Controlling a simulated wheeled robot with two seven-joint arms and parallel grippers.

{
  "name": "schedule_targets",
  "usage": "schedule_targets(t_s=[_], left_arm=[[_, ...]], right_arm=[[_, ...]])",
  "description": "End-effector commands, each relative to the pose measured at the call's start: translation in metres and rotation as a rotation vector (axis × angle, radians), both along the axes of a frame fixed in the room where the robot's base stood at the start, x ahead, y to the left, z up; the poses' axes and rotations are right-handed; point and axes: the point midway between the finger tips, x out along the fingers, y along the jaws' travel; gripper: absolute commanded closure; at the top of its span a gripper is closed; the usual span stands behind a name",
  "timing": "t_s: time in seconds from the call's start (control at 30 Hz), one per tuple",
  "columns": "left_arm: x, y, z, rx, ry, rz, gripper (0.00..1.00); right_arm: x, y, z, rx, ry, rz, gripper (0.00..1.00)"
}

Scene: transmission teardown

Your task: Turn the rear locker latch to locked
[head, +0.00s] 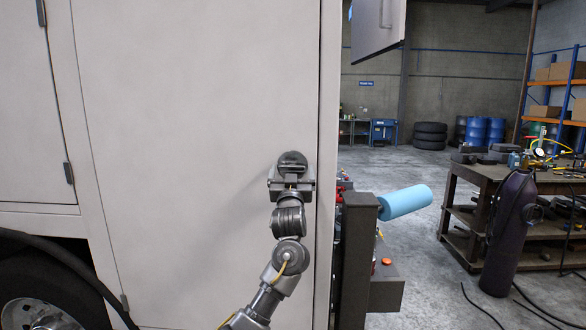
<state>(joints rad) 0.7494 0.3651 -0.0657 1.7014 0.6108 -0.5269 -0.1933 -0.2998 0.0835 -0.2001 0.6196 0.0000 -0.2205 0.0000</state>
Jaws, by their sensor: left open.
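The rear locker latch (292,156) is a dark round fitting near the right edge of the large pale locker door (200,110). My left gripper (291,174) is at the latch, just in front of its lower part, with its arm coming up from below. The gripper is open. Its body hides the lower part of the latch, so I cannot tell which way the latch's handle points or whether the fingers touch it. My right gripper is out of view.
Right of the door edge, an open compartment holds a blue roll (405,201) and a dark drawer unit (385,290). An open panel (377,25) hangs above. A workbench (470,185) and a dark cylinder (507,235) stand at right. A wheel (42,312) is lower left.

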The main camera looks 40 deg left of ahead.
Motion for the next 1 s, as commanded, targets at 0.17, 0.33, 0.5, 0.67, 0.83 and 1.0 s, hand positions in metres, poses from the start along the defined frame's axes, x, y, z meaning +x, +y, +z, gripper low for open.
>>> schedule_targets(t_s=[0.17,0.33,0.5,0.67,0.83,1.0], left_arm=[[0.0038,0.0030,0.0023,0.000,-0.001,-0.001,0.09],[0.0039,0.0029,0.0019,0.000,-0.001,-0.001,0.09],[0.0038,0.0027,0.0018,0.000,-0.001,-0.001,0.29],[0.0038,0.0025,0.0018,0.000,0.000,-0.001,0.50],[0.0044,0.0007,0.0015,-0.004,-0.003,-0.002,0.54],[0.0048,0.0012,0.0010,-0.035,-0.025,-0.003,0.54]], right_arm=[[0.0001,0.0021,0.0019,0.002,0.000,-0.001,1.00],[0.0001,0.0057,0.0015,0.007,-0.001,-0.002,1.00],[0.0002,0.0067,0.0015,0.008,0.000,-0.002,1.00],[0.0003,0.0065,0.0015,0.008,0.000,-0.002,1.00],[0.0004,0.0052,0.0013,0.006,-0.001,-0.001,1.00],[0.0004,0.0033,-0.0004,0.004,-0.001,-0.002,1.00]])
